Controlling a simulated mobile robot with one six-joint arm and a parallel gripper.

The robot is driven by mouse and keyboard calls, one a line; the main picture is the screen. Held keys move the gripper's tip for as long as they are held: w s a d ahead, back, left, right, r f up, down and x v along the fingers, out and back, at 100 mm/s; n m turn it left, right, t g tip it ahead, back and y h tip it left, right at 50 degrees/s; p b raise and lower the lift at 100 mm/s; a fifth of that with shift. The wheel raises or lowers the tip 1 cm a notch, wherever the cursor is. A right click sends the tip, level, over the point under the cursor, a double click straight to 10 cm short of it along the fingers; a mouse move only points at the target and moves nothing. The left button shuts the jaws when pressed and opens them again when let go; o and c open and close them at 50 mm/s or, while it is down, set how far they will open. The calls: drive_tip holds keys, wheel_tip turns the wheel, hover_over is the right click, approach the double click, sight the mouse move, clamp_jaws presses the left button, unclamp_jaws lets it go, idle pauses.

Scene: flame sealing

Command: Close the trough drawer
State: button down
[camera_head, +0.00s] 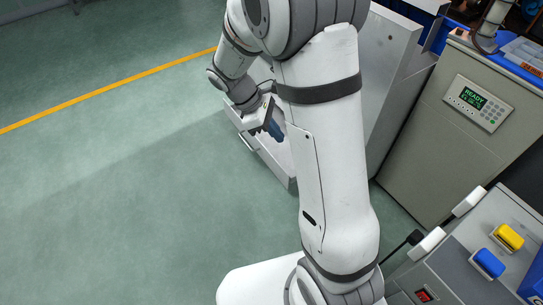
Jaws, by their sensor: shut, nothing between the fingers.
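The trough drawer (277,161) is a light grey metal box low down in the upper middle of the view. It juts out to the left of the grey cabinet (387,57), with a thin bar handle (248,142) on its outer face. My white arm crosses in front and hides much of the drawer and its join to the cabinet. My gripper (275,130) is over the drawer's visible part, behind the handle as seen from the open floor. Its fingers are small and dark, and it is shut with nothing held. I cannot tell whether it touches the drawer.
The green floor (120,200) left of the drawer is clear, crossed by a yellow line (110,88). A beige machine (440,125) with a "READY" panel (478,102) stands at right.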

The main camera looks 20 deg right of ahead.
drive_tip(key=w+a+f+n+t+h+b, duration=0.1)
drive_tip(key=w+a+f+n+h+b, duration=0.2)
drive_tip(key=f+n, duration=0.5)
drive_tip(key=w+a+f+n+t+h, duration=0.15)
drive_tip(key=w+f+n+h, duration=0.3)
drive_tip(key=f, duration=0.85)
drive_tip(key=w+a+f+n+t+h+b, duration=0.1)
drive_tip(key=w+a+f+n+h+b, duration=0.1)
drive_tip(key=w+f+n, duration=0.6)
drive_tip(key=n+t+h, duration=0.2)
drive_tip(key=n+t, duration=0.3)
drive_tip(key=n, duration=0.1)
approach(282, 170)
drive_tip(key=b+x, duration=0.4)
drive_tip(key=x, duration=0.1)
drive_tip(key=shift+d+r, duration=0.2)
drive_tip(key=shift+d, duration=0.25)
drive_tip(key=shift+w+d+r, duration=0.1)
drive_tip(key=shift+w+d, duration=0.1)
drive_tip(key=shift+d, duration=0.3)
